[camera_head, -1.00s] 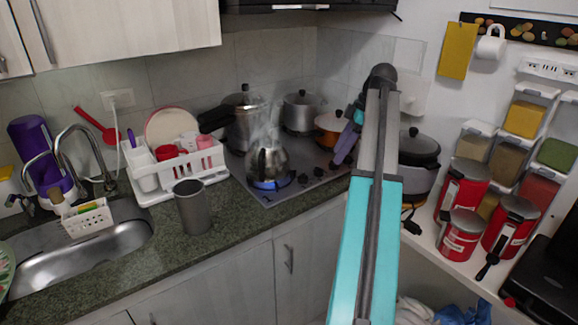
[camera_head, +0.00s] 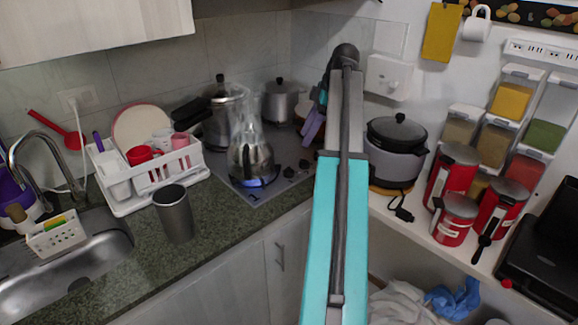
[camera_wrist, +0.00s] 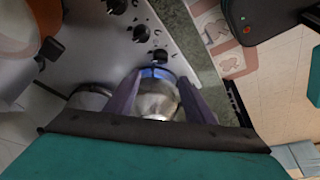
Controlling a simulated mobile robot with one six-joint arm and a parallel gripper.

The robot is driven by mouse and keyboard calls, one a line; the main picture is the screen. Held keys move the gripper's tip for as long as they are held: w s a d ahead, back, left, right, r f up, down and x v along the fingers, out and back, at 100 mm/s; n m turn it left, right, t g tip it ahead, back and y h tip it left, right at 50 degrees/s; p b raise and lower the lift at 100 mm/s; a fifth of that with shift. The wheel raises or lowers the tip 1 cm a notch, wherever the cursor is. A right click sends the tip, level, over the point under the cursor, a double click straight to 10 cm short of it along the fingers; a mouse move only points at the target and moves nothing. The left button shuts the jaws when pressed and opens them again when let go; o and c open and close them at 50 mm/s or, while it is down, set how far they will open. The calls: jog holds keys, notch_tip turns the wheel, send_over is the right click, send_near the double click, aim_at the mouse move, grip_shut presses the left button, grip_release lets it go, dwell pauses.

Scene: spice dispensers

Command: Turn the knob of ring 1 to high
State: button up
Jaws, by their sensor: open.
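The cooktop (camera_head: 262,190) is a steel plate set in the counter. Its small black knobs (camera_head: 289,172) sit at its front right, beside the kettle; in the wrist view several knobs (camera_wrist: 141,33) show in the upper left. No ring numbers are readable. A steel kettle (camera_head: 250,158) stands over a blue flame (camera_wrist: 155,72). My gripper (camera_wrist: 160,82) has purple fingers, spread apart and empty, with the kettle seen between them. In the head view, my gripper (camera_head: 313,120) is above the cooktop's right side, partly hidden by my arm.
Pots (camera_head: 281,103) stand at the back of the cooktop. An orange pot (camera_wrist: 45,15) shows in the wrist view. A dish rack (camera_head: 150,175) and a grey cup (camera_head: 174,212) are to the left. A rice cooker (camera_head: 397,150) and red canisters (camera_head: 455,215) are to the right.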

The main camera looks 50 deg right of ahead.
aim_at(290, 168)
jog(key=shift+p+x, duration=0.9)
jog(key=shift+x, duration=5.95)
jog(key=c, duration=1.1)
jog(key=shift+o, duration=0.2)
jog(key=shift+a, duration=0.1)
jog(key=shift+m, duration=0.4)
jog(key=shift+m+t, duration=0.3)
jog(key=o, duration=1.1)
jog(key=shift+c, duration=0.2)
